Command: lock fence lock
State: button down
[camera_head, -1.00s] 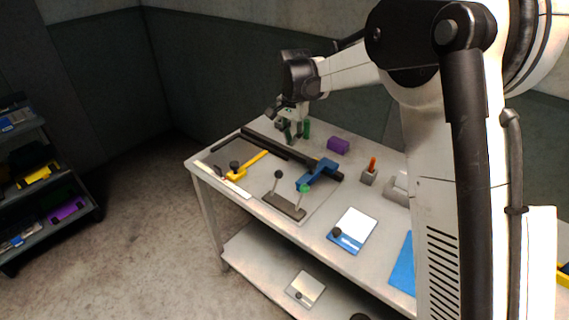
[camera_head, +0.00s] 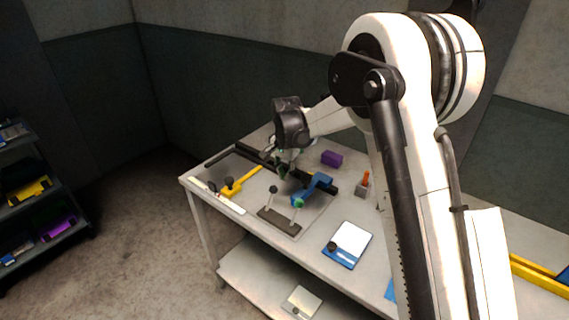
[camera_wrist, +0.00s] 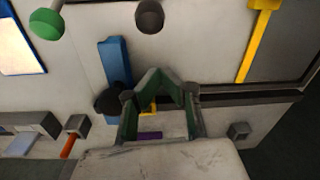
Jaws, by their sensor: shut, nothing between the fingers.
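My gripper (camera_head: 285,174) is low over the table, beside the far end of the blue fence (camera_head: 315,187). In the wrist view its green-padded fingers (camera_wrist: 166,76) meet at the tips, shut and empty. The blue fence (camera_wrist: 115,65) lies just left of them there, with a round black knob (camera_wrist: 108,102) at its end, close to the left finger. I cannot tell whether they touch. A yellow fence (camera_head: 240,181) with a black knob (camera_head: 228,182) is to the left; its bar (camera_wrist: 258,40) shows in the wrist view. No part is labelled as the lock.
A dark rail (camera_head: 318,182) crosses the board behind the fences. Two levers, with a black knob (camera_head: 273,188) and a green knob (camera_head: 298,202), stand on a dark base (camera_head: 279,222) in front.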

jog(key=shift+f, duration=0.8)
jog(key=shift+s+a+r+p, duration=0.3)
jog(key=shift+s+a, duration=0.2)
jog(key=shift+s, duration=0.35)
jog(key=shift+s+a+r+p, duration=0.25)
jog(key=shift+s+a, duration=0.2)
jog(key=shift+s, duration=0.35)
jog(key=shift+d+r+b, duration=0.1)
jog(key=shift+r+b, duration=0.05)
jog(key=shift+b, duration=0.15)
